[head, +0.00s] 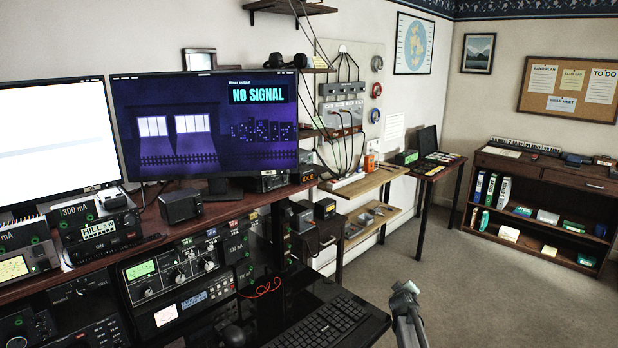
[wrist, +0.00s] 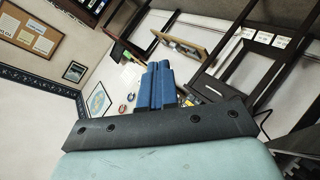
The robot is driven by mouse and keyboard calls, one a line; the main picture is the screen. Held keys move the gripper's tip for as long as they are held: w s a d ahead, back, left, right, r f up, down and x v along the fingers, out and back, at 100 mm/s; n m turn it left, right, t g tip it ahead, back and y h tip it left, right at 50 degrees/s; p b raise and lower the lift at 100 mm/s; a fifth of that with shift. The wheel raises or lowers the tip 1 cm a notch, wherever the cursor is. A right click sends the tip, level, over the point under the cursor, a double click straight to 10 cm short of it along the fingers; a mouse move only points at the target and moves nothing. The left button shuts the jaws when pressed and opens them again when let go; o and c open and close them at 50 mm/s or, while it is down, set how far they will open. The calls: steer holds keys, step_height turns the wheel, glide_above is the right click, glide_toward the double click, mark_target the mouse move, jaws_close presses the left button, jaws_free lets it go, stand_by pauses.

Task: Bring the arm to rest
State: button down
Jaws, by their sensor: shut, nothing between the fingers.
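My gripper (head: 406,289) shows at the bottom of the head view, right of the keyboard and over the open floor. In the wrist view its two blue fingers (wrist: 160,84) lie side by side, closed, with nothing between them. The tuner unit (head: 178,272) with its row of knobs and green-lit meter sits under the desk shelf at left. My gripper is well apart from it and touches nothing that I can see.
A keyboard (head: 327,327) lies on the black desk surface near my gripper. The monitor (head: 205,125) reads NO SIGNAL. A small side table (head: 437,166) and a bookshelf (head: 545,190) stand farther back. The carpet (head: 460,270) at right is clear.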

steer(key=s+d+f+m+g, duration=0.1)
steer(key=s+d+f, duration=0.15)
steer(key=f, duration=0.35)
steer(key=s+d+f+m+g, duration=0.1)
steer(key=s+d+f+g, duration=0.1)
steer(key=s+f, duration=0.25)
steer(key=s+a+f+m+g+y, duration=0.1)
steer(key=s+a+f+g, duration=0.3)
steer(key=s+f, duration=0.6)
steer(key=s+a+f+m+g+y, duration=0.1)
steer(key=s+a+f+g, duration=0.1)
steer(key=s+a+f, duration=0.7)
steer(key=s+a+f+g+y, duration=0.1)
steer(key=s+a+g, duration=0.2)
steer(key=s, duration=1)
steer(key=s+a+f+m+g+y, duration=0.1)
steer(key=s+a+f+g, duration=0.1)
steer(key=s, duration=1.1)
steer(key=s+a+f+m+g, duration=0.1)
steer(key=s+a+g, duration=0.2)
steer(key=s, duration=1)
steer(key=shift+a+f+g+y, duration=0.35)
steer(key=shift+g+y, duration=0.05)
steer(key=shift+g, duration=0.4)
